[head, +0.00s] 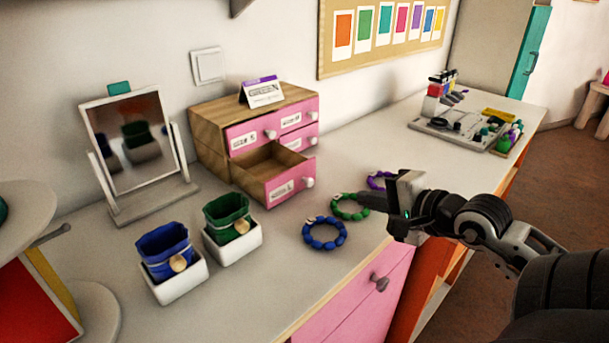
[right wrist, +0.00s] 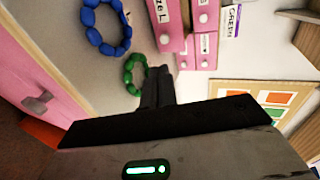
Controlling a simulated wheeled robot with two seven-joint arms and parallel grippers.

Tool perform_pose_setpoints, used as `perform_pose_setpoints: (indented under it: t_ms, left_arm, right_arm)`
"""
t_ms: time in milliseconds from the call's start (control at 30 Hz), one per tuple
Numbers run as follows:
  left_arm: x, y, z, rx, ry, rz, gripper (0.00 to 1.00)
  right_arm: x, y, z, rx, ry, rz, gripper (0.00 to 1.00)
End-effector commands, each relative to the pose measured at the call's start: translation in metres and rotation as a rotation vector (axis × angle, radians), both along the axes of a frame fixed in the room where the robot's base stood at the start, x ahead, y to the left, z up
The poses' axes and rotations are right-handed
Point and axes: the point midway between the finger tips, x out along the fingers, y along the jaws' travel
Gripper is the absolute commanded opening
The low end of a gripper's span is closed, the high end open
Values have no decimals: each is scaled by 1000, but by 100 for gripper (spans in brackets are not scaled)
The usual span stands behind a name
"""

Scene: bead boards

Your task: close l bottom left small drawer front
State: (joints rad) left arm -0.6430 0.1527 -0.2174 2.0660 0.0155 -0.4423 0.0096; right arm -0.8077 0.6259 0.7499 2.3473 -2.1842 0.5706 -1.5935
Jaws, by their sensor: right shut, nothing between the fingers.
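A small wooden drawer box (head: 211,122) with pink fronts stands against the wall. Its bottom left drawer (head: 289,185) is pulled out, looks empty, and has a white round knob (head: 308,182). The other fronts look shut. In the right wrist view the open drawer's front (right wrist: 166,22) is at the top centre. My right gripper (head: 364,199) is shut and empty, in front of and to the right of the open drawer, over the green bracelet, apart from the drawer. Its dark fingers also show in the right wrist view (right wrist: 158,75). My left gripper is not in view.
A blue bracelet (head: 325,234), a green bracelet (head: 350,207) and a purple one (head: 379,180) lie on the white tabletop. White trays with a blue pouch (head: 165,252) and a green pouch (head: 227,218) stand left of them. A mirror (head: 130,141) stands left of the box.

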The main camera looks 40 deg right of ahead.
Motion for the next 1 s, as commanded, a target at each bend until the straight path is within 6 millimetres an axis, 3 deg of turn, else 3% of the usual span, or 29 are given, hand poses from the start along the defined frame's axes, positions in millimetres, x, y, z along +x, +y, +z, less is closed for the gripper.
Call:
perform_pose_setpoints:
  t_ms: [333,633,800,1000]
  left_arm:
    - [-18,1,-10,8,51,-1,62]
    - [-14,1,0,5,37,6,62]
    - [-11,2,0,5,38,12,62]
    - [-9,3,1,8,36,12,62]
  right_arm:
    - [54,1,-17,4,-4,-1,0]
    - [106,3,-32,4,-4,-1,0]
    - [124,3,-35,5,-2,-2,0]
    - [131,4,-36,3,-1,-1,0]
